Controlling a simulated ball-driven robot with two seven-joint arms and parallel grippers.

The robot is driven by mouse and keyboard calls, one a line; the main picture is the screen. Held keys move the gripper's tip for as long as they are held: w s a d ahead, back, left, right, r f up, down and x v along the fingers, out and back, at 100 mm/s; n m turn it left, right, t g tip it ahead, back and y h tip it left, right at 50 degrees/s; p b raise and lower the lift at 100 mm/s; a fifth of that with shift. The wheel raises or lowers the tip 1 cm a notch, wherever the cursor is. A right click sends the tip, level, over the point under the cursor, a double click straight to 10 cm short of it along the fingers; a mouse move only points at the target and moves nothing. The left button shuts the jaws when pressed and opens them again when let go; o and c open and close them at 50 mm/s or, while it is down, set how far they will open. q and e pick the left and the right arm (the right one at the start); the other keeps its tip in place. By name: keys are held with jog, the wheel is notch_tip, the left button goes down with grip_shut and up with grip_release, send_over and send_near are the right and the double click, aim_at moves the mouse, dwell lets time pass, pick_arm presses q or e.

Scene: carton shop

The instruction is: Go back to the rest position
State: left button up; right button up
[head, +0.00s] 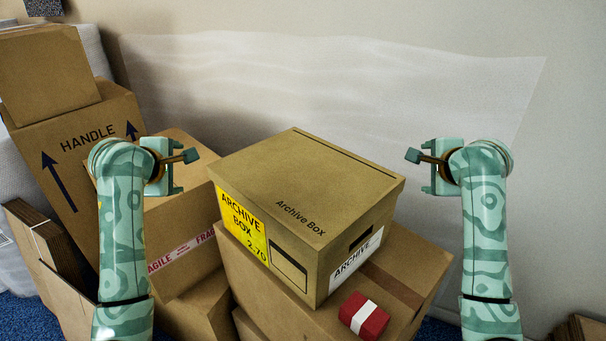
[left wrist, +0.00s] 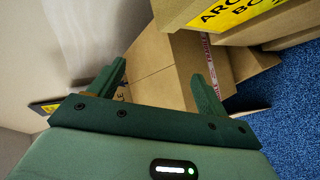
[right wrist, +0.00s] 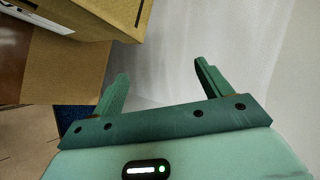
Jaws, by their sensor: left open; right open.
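My left gripper (head: 181,171) is at the left of the archive box in the head view, apart from it. Its two fingers stand apart and empty in the left wrist view (left wrist: 165,88). My right gripper (head: 422,171) is at the right of the archive box, also apart from it. Its fingers are open and empty in the right wrist view (right wrist: 160,88). The brown archive box (head: 300,185) has a yellow label and a closed lid. It sits on a larger carton (head: 265,291) between my two arms.
A small red box with a white band (head: 364,315) lies on the larger carton in front of the archive box. Several cartons are stacked at the left, including a tall "HANDLE" carton (head: 85,150). Flat cardboard (head: 45,250) leans at the lower left. A pale wall (head: 420,90) stands behind.

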jog(key=shift+s+r, duration=0.3)
jog(key=shift+s, duration=0.2)
